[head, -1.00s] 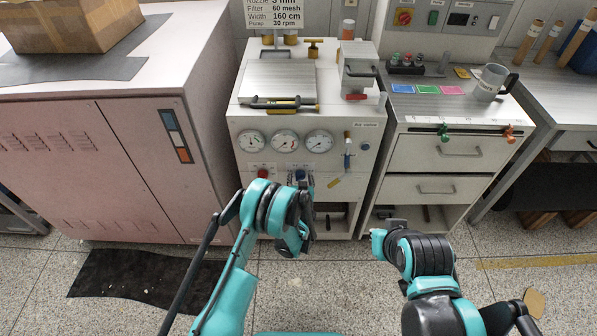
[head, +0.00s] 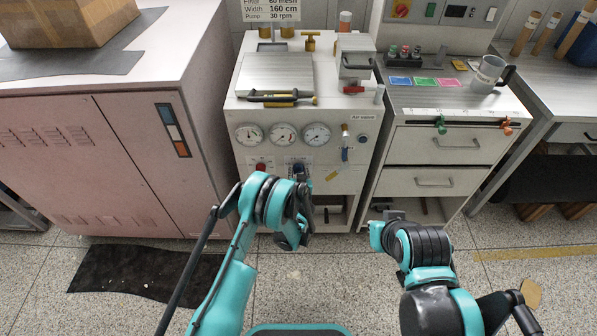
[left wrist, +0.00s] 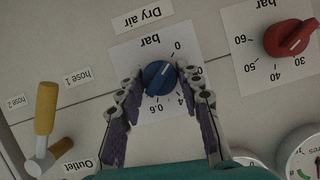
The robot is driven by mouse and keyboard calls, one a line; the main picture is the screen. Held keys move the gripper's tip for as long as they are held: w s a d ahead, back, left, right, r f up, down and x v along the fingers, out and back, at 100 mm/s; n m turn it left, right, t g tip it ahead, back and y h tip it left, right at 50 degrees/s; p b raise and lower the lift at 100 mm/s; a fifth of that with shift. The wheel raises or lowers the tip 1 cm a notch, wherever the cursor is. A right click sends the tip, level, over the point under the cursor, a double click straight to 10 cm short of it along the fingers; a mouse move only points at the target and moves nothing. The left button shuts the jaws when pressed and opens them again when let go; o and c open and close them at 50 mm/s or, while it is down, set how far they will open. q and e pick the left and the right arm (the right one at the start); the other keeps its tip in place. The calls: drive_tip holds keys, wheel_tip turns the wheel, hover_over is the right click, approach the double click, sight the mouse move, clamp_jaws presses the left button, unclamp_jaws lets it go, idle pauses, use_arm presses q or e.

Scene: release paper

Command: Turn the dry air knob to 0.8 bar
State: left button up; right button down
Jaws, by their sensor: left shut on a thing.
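The blue dry air knob (left wrist: 160,77) sits on a white dial label under the words "Dry air" in the left wrist view, which shows the panel upside down. My left gripper (left wrist: 157,82) is shut on the knob, one finger on each side. The knob has a pale mark, but I cannot read its setting exactly. The printed 0 (left wrist: 177,45) and 0.6 show beside it. In the head view the knob (head: 299,169) shows just above my left gripper (head: 304,182). My right gripper (head: 394,215) is low, apart from the machine controls; its fingers are unclear.
A red knob (left wrist: 290,38) with its own bar scale is beside the blue one. Three gauges (head: 283,134) are above the knobs. A yellow-handled valve (left wrist: 45,108) juts out near the hose labels. A drawer cabinet (head: 434,144) stands at the right.

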use_arm(q)
drive_tip(key=shift+m, duration=0.4)
drive_tip(key=shift+d+m+y, duration=0.15)
drive_tip(key=shift+m+y, duration=0.65)
drive_tip(key=shift+m, duration=0.1)
drive_tip(key=shift+m+t+y, duration=0.3)
drive_tip(key=shift+m+y, duration=0.4)
drive_tip(key=shift+m, duration=0.3)
drive_tip(key=o, duration=1.1)
drive_tip(key=shift+o, duration=0.2)
